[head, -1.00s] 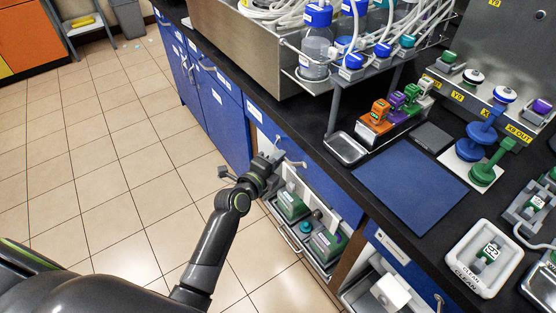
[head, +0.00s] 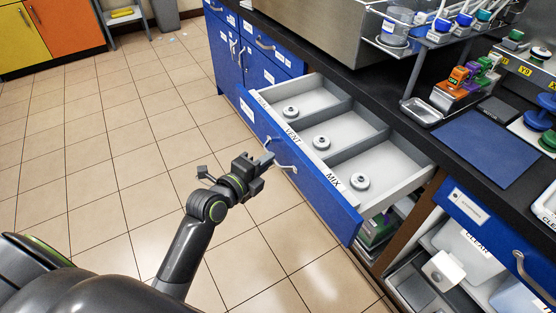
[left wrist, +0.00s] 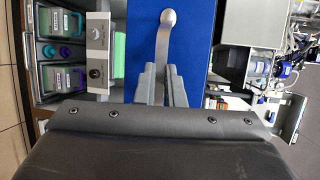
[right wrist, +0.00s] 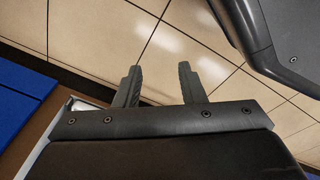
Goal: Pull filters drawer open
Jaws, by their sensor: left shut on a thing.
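The filters drawer (head: 330,188) stands pulled well out from the blue cabinet in the head view. Its three compartments each hold a round pale filter: one at the far end (head: 291,111), one in the middle (head: 321,143) and one at the near end (head: 360,181). Labels VENT and MIX show on its front rim; a third is too small to read. My left gripper (head: 266,163) is shut on the drawer's metal handle (head: 285,167). The handle (left wrist: 165,38) runs between its fingers in the left wrist view. My right gripper (right wrist: 160,85) is open and empty above the tiled floor.
Below the drawer is an open shelf with green-lidded boxes (head: 376,228). At the right, another open bay holds clear bins (head: 462,245). The black worktop carries a blue mat (head: 487,147) and coloured parts (head: 465,78). The tiled floor (head: 110,190) at the left is clear.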

